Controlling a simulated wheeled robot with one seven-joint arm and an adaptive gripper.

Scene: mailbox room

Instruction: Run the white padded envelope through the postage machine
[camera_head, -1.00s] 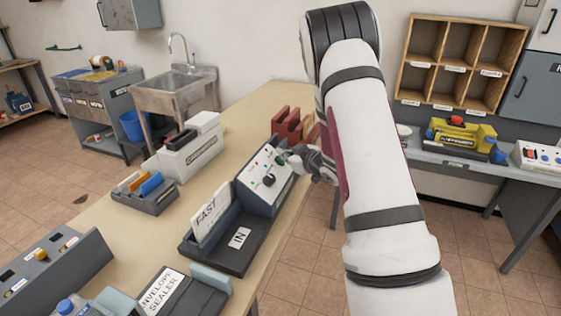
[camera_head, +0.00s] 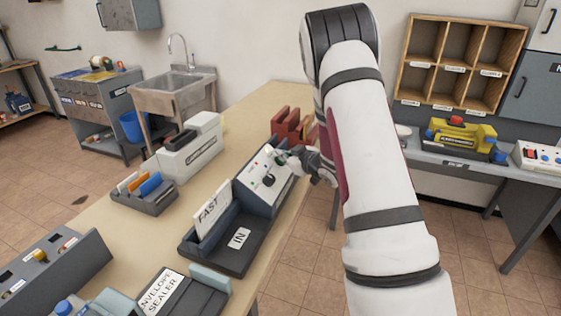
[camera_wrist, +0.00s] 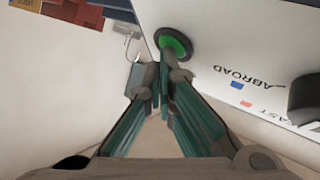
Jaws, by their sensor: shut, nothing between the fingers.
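The postage machine (camera_head: 262,182) is a grey unit with a sloped white control panel, standing on the long table. Its panel carries a dark knob (camera_wrist: 303,97) and a green button (camera_wrist: 173,44) near one edge; "ABROAD" is printed beside red and blue marks. A dark tray (camera_head: 222,258) marked "IN" joins the machine's front. Whether the button is pressed is unclear.
A red rack (camera_head: 290,125) stands behind the machine. A white labelled box (camera_head: 190,147) and a grey holder (camera_head: 145,193) are to the left. The envelope sealer (camera_head: 178,296) is in front. A side table (camera_head: 480,170) with a yellow device (camera_head: 461,134) is at right.

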